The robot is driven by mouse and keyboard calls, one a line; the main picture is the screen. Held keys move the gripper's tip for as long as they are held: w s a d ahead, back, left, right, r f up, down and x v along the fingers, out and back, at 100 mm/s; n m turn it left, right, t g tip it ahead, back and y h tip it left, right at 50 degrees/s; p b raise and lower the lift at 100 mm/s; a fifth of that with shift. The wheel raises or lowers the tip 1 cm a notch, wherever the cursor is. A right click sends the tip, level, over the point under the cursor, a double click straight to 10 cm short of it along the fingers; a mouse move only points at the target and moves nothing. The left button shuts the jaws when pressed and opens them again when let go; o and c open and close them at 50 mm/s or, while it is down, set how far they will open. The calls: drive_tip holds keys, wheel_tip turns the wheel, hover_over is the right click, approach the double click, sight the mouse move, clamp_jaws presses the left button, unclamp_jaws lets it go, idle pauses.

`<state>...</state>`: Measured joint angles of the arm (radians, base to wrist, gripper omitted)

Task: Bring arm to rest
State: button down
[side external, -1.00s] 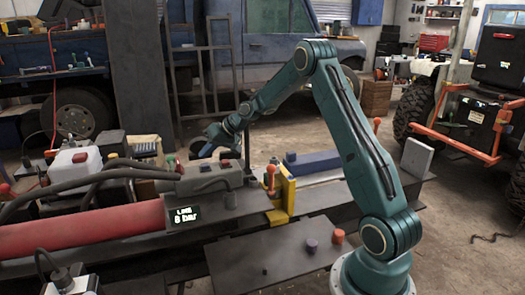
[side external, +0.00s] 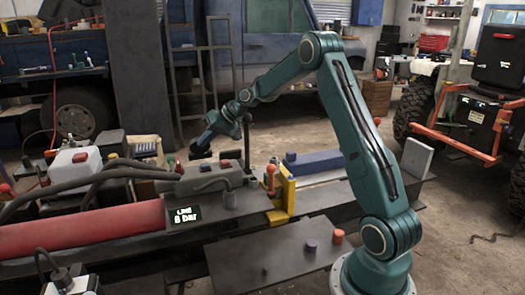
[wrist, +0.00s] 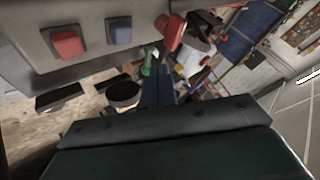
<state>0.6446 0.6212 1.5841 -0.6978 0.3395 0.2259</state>
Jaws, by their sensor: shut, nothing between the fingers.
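My teal arm reaches left over the log splitter (side external: 140,245). My gripper (side external: 199,150) hangs at its end, pointing down and left, near the grey control block (side external: 205,178) in the side view. It is shut and empty. In the wrist view the dark gripper (wrist: 158,88) points away from the camera. A grey panel (wrist: 85,22) with a red button (wrist: 68,44) and a blue button (wrist: 119,30) is close at upper left there. I cannot tell the exact gap between gripper and panel.
Black hoses (side external: 95,175) and a red cylinder (side external: 90,228) lie left of the gripper. A yellow upright plate (side external: 286,188) and a blue block (side external: 318,161) are to its right.

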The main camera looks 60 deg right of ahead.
idle(0.3)
drive_tip(key=s+a+r+n+g+h, duration=0.1)
drive_tip(key=s+a+r+n, duration=0.1)
drive_tip(key=s+a+r, duration=0.5)
drive_tip(key=s+a+r+n+g+h, duration=0.1)
drive_tip(key=s+a+r, duration=0.4)
drive_tip(key=s+a, duration=0.35)
drive_tip(key=s+a+f+n, duration=0.1)
drive_tip(key=s+a, duration=0.2)
drive_tip(key=s, duration=0.8)
drive_tip(key=s+a+f+g+h, duration=0.1)
drive_tip(key=s+a, duration=0.2)
drive_tip(key=s, duration=0.8)
drive_tip(key=shift+f+n, duration=0.2)
drive_tip(key=shift+n, duration=0.2)
